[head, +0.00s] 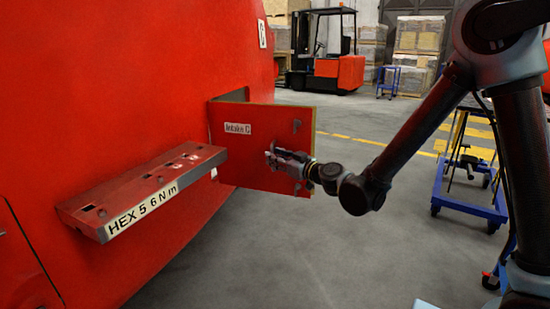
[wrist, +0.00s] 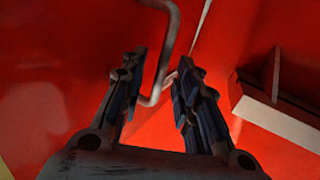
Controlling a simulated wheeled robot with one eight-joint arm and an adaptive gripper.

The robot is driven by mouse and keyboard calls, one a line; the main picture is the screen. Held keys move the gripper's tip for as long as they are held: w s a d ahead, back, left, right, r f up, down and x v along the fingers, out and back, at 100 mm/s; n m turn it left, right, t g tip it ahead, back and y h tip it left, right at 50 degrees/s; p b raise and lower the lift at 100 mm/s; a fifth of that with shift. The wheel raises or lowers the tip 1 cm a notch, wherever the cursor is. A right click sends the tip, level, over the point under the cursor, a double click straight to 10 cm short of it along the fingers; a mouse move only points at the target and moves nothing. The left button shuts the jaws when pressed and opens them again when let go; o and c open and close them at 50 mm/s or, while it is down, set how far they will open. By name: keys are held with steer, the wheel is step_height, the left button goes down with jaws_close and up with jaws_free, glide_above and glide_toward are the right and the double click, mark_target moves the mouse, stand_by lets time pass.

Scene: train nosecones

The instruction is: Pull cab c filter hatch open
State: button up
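The hatch (head: 255,175) is a red panel labelled "Intake C" on the side of the red nosecone. It stands swung outward from the body, with an edge of its opening (head: 233,96) showing behind it. My gripper (head: 272,156) is at the hatch's outer face, right of the label. In the wrist view my gripper (wrist: 158,68) has its two dark fingers apart. A bent grey metal handle (wrist: 173,40) runs between the fingertips, and I see a gap beside it. Whether a finger touches the handle is unclear.
A red ledge (head: 150,185) marked "HEX 5 6 N m" juts from the nosecone at left, near the hatch. A blue trolley (head: 465,190) stands at right. A forklift (head: 330,60) and stacked pallets (head: 418,40) are far back. The grey floor (head: 300,260) below the hatch is clear.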

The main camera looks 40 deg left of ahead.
steer(key=s+d, duration=0.1)
steer(key=d, duration=0.8)
steer(key=shift+s+d+r, duration=0.2)
steer(key=shift+s+d, duration=0.05)
steer(key=shift+s, duration=0.1)
steer(key=shift+w, duration=0.1)
